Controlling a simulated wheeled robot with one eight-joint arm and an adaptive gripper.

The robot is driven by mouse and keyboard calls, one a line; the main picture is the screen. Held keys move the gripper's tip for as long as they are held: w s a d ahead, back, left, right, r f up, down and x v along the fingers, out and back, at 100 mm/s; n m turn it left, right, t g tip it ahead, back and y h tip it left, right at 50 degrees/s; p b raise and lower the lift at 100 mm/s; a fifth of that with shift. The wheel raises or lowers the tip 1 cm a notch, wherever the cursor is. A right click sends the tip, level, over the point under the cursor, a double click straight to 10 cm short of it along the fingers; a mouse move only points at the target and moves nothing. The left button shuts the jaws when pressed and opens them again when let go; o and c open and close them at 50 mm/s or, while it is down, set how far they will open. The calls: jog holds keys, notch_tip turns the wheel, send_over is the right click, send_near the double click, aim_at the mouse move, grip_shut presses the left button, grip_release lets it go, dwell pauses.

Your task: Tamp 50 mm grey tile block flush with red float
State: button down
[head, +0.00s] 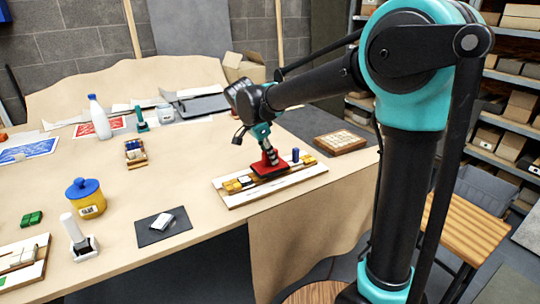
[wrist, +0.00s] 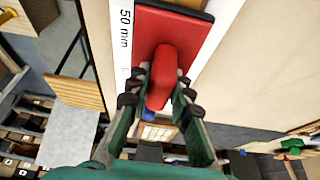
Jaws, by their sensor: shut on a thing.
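The red float (head: 269,165) is a flat red plate with a dark underside and an upright red handle. My gripper (head: 266,150) is shut on the handle, with a finger on each side of it; the wrist view shows this grip (wrist: 163,88) and the float's red plate (wrist: 190,28). The float is over the pale mosaic panel (head: 232,201), among its row of blocks. I cannot tell whether it touches them. A printed "50 mm" label (wrist: 125,28) shows beside the float in the wrist view. I cannot make out the grey tile block; the float hides part of the row.
Yellow blocks (head: 233,187) and a blue piece (head: 295,154) sit on the panel beside the float. A wooden tray (head: 340,142) stands to the right. A blue-lidded yellow jar (head: 86,198) and a dark mat (head: 150,234) with a pale block lie left. The table between is clear.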

jog(key=shift+s+f, duration=0.1)
jog(key=shift+f, duration=0.5)
dwell(1.2)
jog(key=shift+r, duration=3.55)
